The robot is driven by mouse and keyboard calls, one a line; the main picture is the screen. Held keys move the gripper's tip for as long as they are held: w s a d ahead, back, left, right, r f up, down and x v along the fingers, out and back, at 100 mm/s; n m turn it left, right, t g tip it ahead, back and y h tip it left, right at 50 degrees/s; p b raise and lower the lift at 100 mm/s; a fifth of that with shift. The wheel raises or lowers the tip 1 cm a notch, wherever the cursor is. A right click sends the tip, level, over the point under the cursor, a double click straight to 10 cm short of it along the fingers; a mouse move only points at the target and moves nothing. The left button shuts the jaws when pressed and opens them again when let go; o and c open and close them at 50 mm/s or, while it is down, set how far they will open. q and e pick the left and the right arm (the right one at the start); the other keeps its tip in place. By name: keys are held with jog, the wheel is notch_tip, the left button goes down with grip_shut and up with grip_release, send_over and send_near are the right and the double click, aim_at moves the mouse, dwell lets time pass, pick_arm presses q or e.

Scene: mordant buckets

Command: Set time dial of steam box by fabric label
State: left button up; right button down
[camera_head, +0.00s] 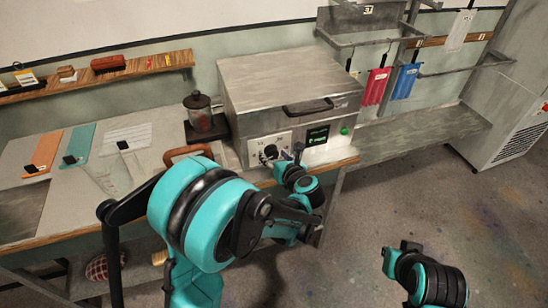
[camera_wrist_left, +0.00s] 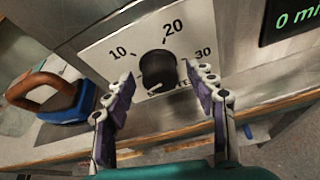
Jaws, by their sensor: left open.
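The steam box (camera_head: 290,85) is a grey metal case with a closed lid on the bench. Its black time dial (camera_wrist_left: 157,68) sits on a white plate marked 10, 20 and 30. The dial's pale mark points toward the lower left, below the 10. The display (camera_wrist_left: 288,18) shows green "0 mi", the rest cut off. My left gripper (camera_wrist_left: 158,80) is open, with one finger on each side of the dial; I cannot tell whether they touch it. A pink fabric strip (camera_head: 376,86) and a blue one (camera_head: 405,81) hang at the right; no label on them is readable.
Orange (camera_head: 44,150) and teal (camera_head: 79,143) swatches and clear beakers are on the left bench. A dark-lidded jar (camera_head: 199,115) stands beside the box. A brown-handled blue object (camera_wrist_left: 68,103) lies left of the dial. Part of my right arm shows at lower right.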

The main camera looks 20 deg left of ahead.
pick_arm(q)
jog(key=shift+w+a, duration=0.1)
jog(key=shift+w, duration=0.1)
jog(key=c, duration=1.2)
jog(key=shift+o, duration=0.2)
